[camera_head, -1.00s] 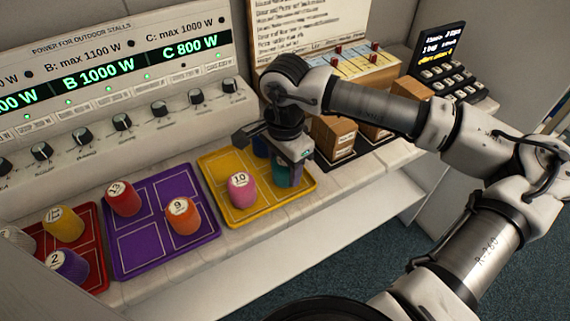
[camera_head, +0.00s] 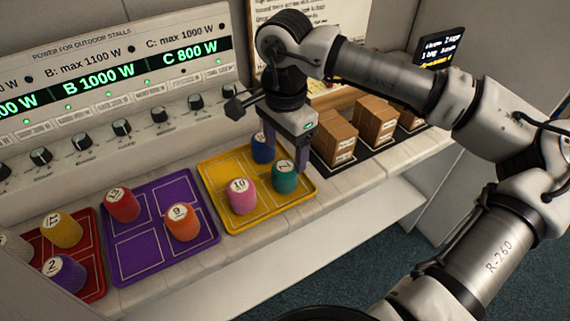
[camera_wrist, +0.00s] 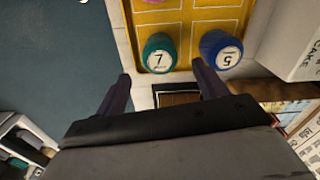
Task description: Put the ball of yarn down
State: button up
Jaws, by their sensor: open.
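A teal ball of yarn (camera_head: 285,181) marked 7 stands upright in the near right compartment of the yellow tray (camera_head: 222,165). It also shows in the wrist view (camera_wrist: 158,53), just beyond my fingertips. My gripper (camera_head: 286,155) is open and empty above the tray's right side, with its fingers above and behind the teal yarn. In the wrist view my open gripper (camera_wrist: 161,75) has nothing between its fingers. A blue yarn (camera_wrist: 221,49) marked 5 stands beside the teal one, partly hidden by a finger in the head view. A pink yarn (camera_head: 242,197) marked 10 stands to the left.
A purple tray (camera_head: 138,255) with red and orange yarns and a red tray (camera_head: 91,283) with more yarns lie to the left. Several cardboard boxes (camera_head: 334,139) stand close on the right. The panel with knobs (camera_head: 160,114) rises behind the trays.

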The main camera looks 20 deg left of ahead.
aim_at(285, 166)
jog(key=shift+r, duration=2.4)
